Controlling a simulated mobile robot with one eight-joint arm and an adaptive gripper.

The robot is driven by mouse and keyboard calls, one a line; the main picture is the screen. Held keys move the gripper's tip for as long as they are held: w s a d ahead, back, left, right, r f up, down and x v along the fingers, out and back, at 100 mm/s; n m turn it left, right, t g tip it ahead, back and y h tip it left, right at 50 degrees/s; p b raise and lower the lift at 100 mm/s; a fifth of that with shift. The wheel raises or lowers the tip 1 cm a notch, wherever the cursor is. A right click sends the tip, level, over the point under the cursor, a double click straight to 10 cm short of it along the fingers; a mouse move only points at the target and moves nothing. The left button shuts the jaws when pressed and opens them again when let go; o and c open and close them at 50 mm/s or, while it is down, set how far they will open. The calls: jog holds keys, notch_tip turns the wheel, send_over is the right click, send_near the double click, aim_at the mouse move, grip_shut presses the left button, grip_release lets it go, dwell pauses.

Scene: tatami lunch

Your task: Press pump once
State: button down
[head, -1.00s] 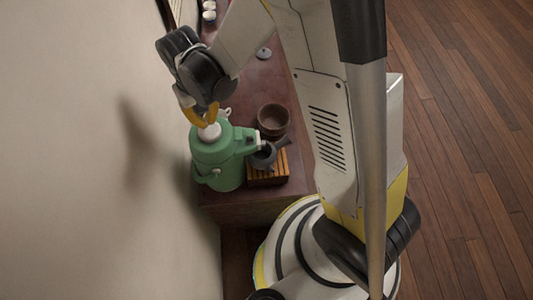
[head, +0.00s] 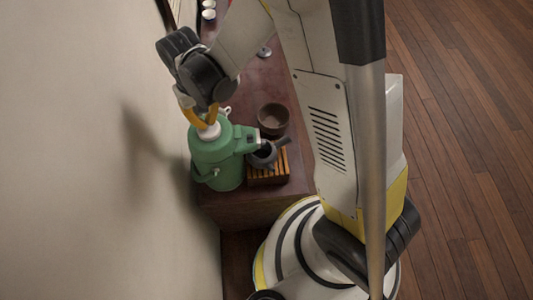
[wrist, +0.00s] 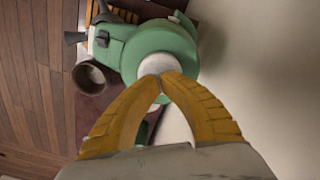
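A green pump pot (head: 222,167) with a white round pump top (head: 208,132) stands upright near the table's end, by the wall. Its spout points right, over a dark small teapot (head: 263,154). My gripper (head: 206,123) comes from above, with its yellow fingertips at the pump top. In the wrist view my gripper (wrist: 161,77) has its fingertips together, with nothing seen between them. They lie over the white pump top (wrist: 160,62), with the green pot body (wrist: 125,55) around it. I cannot tell how far the top is pressed down.
The teapot sits on a slatted wooden stand (head: 270,174). A brown bowl (head: 273,118) stands behind it and also shows in the wrist view (wrist: 89,78). The wall (head: 90,150) is close on the left. The wooden floor (head: 455,150) on the right is clear.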

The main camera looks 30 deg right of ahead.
aim_at(208, 128)
jog(key=shift+f+b, duration=1.85)
jog(key=shift+f, duration=0.15)
jog(key=shift+r, duration=0.25)
jog(key=shift+r+p, duration=1.85)
jog(key=shift+r, duration=0.65)
notch_tip(208, 128, up, 6)
jog(key=p, duration=0.3)
jog(key=shift+p, duration=0.4)
